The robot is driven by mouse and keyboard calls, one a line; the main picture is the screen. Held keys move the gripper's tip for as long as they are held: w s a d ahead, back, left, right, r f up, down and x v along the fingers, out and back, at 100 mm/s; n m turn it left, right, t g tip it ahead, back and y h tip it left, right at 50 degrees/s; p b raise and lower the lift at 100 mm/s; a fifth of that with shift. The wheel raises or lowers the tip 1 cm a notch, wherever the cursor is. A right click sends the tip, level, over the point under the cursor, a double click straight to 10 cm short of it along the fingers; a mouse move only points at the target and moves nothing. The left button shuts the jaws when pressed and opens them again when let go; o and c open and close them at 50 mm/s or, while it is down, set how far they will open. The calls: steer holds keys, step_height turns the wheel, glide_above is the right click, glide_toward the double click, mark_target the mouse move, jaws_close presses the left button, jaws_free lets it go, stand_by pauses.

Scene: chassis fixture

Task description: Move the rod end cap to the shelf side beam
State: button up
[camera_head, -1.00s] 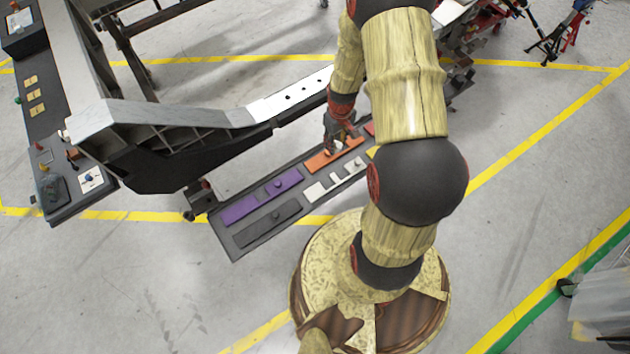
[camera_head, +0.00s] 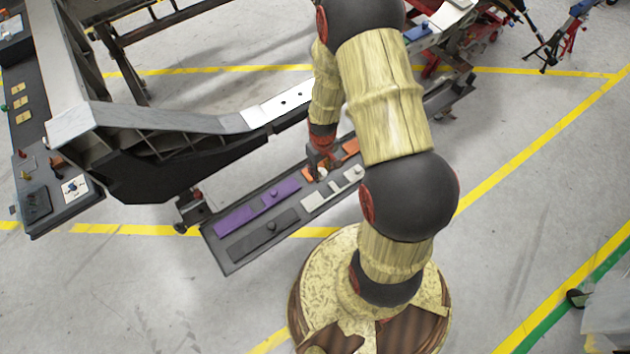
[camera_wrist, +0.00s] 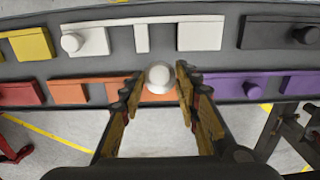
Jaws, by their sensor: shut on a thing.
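My gripper (camera_wrist: 158,88) is shut on a small white rounded piece, which I take to be the rod end cap (camera_wrist: 158,77). The cap shows between the fingertips in the wrist view, over the long dark shelf (camera_wrist: 215,66). In the head view my gripper (camera_head: 321,168) hangs above the shelf (camera_head: 228,263) beside the orange blocks, with the white cap (camera_head: 321,174) at its tips. I cannot tell the gap between cap and shelf. Which part is the side beam is unclear.
The shelf carries purple (camera_head: 257,205), dark grey (camera_head: 263,234), white (camera_head: 331,191) and orange (camera_head: 350,147) blocks, some with round knobs. A large grey chassis frame (camera_head: 170,122) stands behind it. A dark side panel (camera_head: 45,190) is at left. Floor at front left is clear.

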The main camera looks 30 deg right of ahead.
steer(key=shift+w+a+f+b, duration=0.15)
steer(key=shift+a+f+b, duration=0.05)
steer(key=shift+a+f, duration=0.35)
steer(key=shift+w+a+f+b, duration=0.2)
steer(key=shift+a+f, duration=0.2)
steer(key=shift+f, duration=0.25)
step_height(320, 180, down, 3)
steer(key=shift+a+f+b, duration=0.1)
steer(key=shift+f+b, duration=0.1)
steer(key=shift+b, duration=0.85)
steer(key=shift+r, duration=0.15)
steer(key=o, duration=1)
steer(key=shift+o, duration=0.8)
